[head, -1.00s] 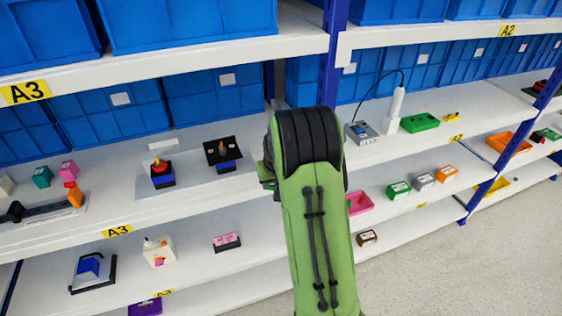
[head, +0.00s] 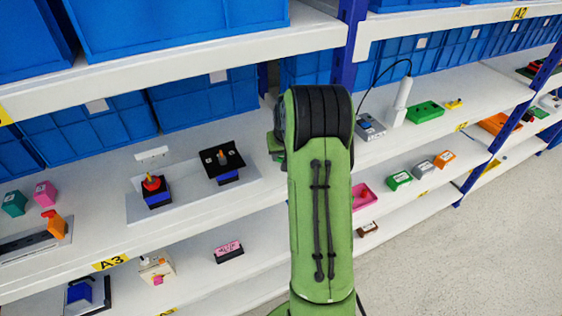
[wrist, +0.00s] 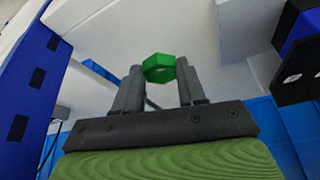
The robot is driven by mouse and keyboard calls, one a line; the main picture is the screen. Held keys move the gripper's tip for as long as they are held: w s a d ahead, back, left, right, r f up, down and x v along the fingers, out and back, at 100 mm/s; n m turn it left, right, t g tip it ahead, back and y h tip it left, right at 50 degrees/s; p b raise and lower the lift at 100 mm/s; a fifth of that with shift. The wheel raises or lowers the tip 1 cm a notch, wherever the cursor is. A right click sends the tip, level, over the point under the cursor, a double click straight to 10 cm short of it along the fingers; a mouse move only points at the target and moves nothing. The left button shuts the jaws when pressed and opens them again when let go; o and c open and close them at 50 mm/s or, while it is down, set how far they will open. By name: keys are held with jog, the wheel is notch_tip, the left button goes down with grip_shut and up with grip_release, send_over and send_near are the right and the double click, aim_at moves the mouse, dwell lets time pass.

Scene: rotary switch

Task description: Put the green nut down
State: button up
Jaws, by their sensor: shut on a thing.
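The green nut (wrist: 158,67) shows in the wrist view, held between the two grey fingertips of my gripper (wrist: 159,76). My gripper is shut on it. Pale surfaces lie behind the nut in that view, and I see no contact between the nut and a surface. In the head view my green arm stands in the middle and hides the gripper and the nut.
A blue shelf post (wrist: 35,70) is at the left in the wrist view. A black and blue switch fixture (head: 223,163) and a red-knobbed one (head: 154,190) stand on the middle shelf left of my arm. A grey device (head: 370,127) and a green tray (head: 425,112) stand to its right.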

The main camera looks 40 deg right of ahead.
notch_tip(320, 180, down, 3)
jog(key=shift+w+f, duration=0.1)
jog(key=shift+w, duration=0.05)
jog(key=shift+f, duration=0.2)
jog(key=o, duration=1)
jog(key=shift+r, duration=0.15)
